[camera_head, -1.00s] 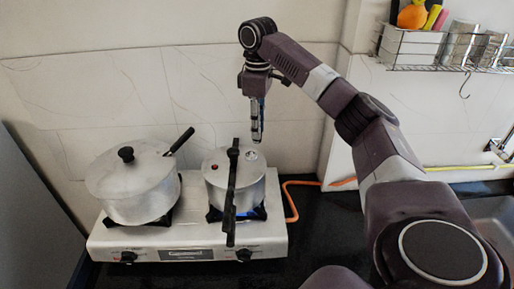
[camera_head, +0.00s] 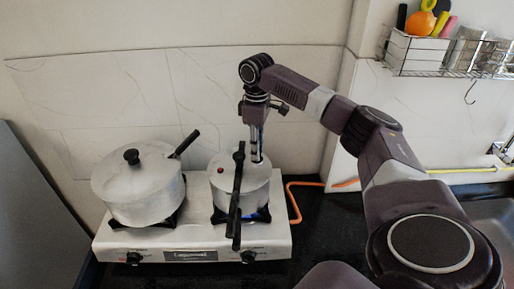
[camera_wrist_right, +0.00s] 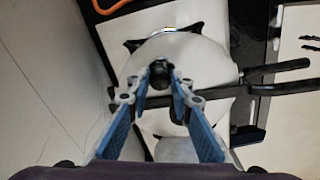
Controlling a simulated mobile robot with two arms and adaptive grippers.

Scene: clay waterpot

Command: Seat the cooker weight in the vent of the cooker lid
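The pressure cooker (camera_head: 228,198) stands on the right burner with its pale metal lid (camera_head: 258,178) on. A long black handle (camera_head: 238,200) crosses the lid, and a small red spot shows left of it. My right gripper (camera_head: 257,157) points down over the back right of the lid. In the right wrist view the gripper (camera_wrist_right: 160,78) is shut on the small dark cooker weight (camera_wrist_right: 160,71), with the lid (camera_wrist_right: 190,55) beneath. The vent is hidden behind the weight and fingers. I cannot tell whether the weight touches the lid. My left gripper is out of view.
A pot with a black-knobbed lid (camera_head: 138,185) stands on the left burner of the white stove (camera_head: 190,243). A blue flame shows under the cooker. An orange hose (camera_head: 292,205) runs behind at right. A wire rack (camera_head: 450,72) hangs at upper right.

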